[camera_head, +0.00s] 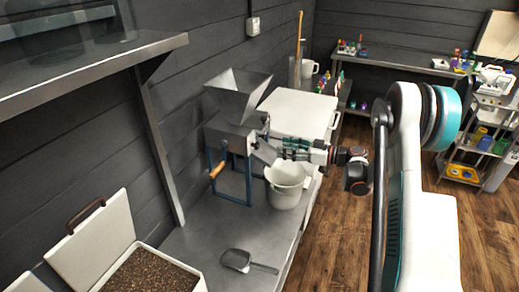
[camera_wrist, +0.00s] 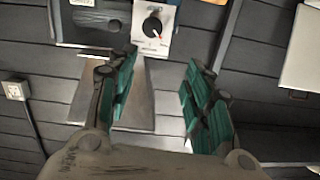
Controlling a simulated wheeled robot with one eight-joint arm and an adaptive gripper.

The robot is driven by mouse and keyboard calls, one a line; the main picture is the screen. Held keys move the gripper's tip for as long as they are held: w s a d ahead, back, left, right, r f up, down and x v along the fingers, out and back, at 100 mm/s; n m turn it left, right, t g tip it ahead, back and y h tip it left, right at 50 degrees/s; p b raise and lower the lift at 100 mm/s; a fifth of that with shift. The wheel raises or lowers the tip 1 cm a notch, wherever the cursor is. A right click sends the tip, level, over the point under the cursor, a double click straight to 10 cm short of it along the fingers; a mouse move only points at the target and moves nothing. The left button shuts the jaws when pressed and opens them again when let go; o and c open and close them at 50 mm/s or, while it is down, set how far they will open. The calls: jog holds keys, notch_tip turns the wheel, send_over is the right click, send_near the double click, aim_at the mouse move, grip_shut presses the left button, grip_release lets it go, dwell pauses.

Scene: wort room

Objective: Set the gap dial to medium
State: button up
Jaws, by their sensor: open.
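The grain mill with its grey hopper (camera_head: 238,95) stands on the steel bench, on a blue frame. In the wrist view the gap dial (camera_wrist: 152,26) is a round black knob on a white plate (camera_wrist: 168,12). Its red-tipped pointer points down and right in that picture; the lettering is too small to read. The dial is hidden in the head view. My gripper (camera_wrist: 162,60) is open with teal finger pads and nothing between them. The dial lies beyond the fingertips, apart from them, nearer the left finger. In the head view my gripper (camera_head: 284,149) is beside the mill's right side.
A white bucket (camera_head: 285,192) stands below my gripper. A metal scoop (camera_head: 240,261) lies on the bench (camera_head: 205,232). A grain bin (camera_head: 155,272) is at front left. A wooden crank handle (camera_head: 217,169) sticks out from the mill. A shelf (camera_head: 90,55) overhangs at left.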

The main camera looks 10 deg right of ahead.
aim_at(255, 145)
notch_tip(255, 145, down, 4)
jog(key=d, duration=0.3)
jog(key=r+b+x, duration=0.1)
jog(key=b+x, duration=0.3)
jog(key=x, duration=0.9)
jog(key=shift+w+a+n+t+y, duration=0.25)
jog(key=shift+a+n+t+y, duration=0.05)
jog(key=shift+a+t, duration=0.1)
jog(key=c, duration=1)
